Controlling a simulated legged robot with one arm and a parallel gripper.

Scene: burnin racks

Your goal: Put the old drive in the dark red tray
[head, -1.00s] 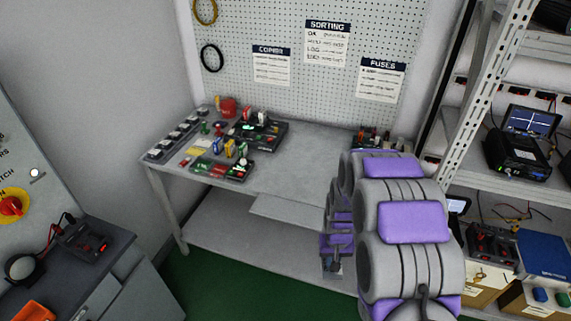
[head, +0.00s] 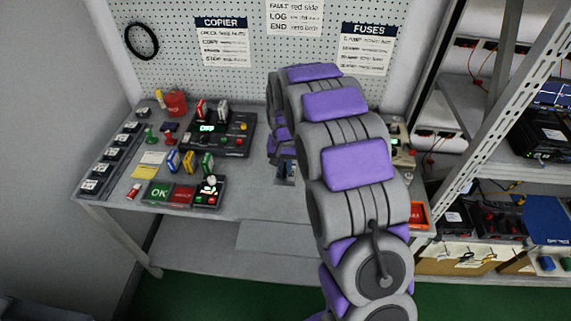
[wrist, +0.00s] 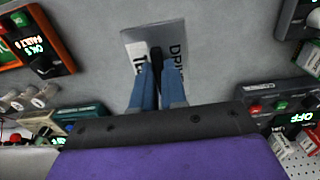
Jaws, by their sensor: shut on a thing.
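In the head view my gripper (head: 287,170) is over the middle of the bench, mostly hidden behind my arm, and the drive cannot be made out. A dark red panel (head: 183,194) with pale lettering lies beside a green "OK" panel (head: 159,193) near the bench's front left; I cannot tell whether it is the dark red tray.
A black copier unit (head: 222,132) with a lit display stands at the back. Several small black boxes line the left edge. An orange device (wrist: 38,38) and a metal rack (head: 497,115) are on the right in the head view.

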